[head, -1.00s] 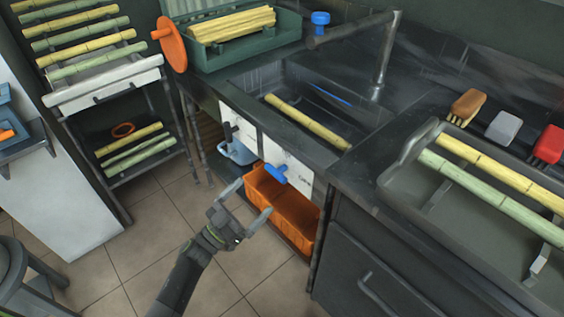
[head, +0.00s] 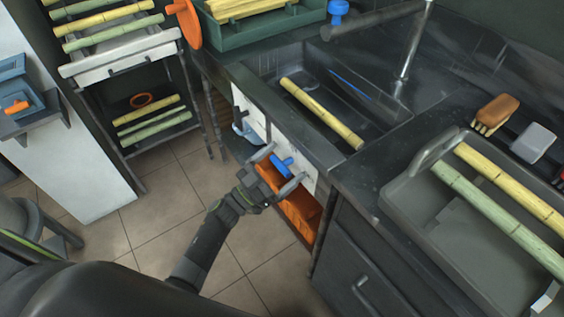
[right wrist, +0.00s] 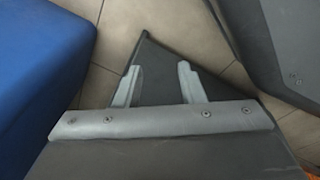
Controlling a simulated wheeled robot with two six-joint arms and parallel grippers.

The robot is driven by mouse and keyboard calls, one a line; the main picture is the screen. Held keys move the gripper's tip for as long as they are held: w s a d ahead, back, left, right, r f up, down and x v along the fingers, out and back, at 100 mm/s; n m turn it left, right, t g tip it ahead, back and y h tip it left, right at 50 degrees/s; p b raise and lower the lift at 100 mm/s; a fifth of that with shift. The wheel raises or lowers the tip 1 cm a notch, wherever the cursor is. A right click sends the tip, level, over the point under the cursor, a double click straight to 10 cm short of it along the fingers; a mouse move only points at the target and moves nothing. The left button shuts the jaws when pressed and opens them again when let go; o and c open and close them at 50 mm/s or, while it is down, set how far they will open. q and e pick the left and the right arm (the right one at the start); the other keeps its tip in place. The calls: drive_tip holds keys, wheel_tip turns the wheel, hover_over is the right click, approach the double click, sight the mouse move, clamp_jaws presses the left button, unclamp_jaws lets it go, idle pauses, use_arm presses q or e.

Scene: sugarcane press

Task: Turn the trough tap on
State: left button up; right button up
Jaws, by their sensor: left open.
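A blue tap handle (head: 281,167) is on the white front panel (head: 308,179) below the sink trough (head: 365,118). My left gripper (head: 288,162) is open, with one finger on each side of the blue handle. I cannot tell whether either finger touches it. A dark tap handle (head: 239,118) is farther left on the panel. My right gripper (right wrist: 156,84) shows in the right wrist view, its fingers apart and nothing seen between them.
An orange bin (head: 301,213) stands below the blue handle, and a blue container (head: 243,132) stands farther left. A yellow cane (head: 320,112) lies across the trough. A grey tray (head: 430,219) with canes is on the counter at right.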

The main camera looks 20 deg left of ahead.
use_arm(q)
drive_tip(key=shift+c, duration=0.4)
drive_tip(key=c, duration=0.8)
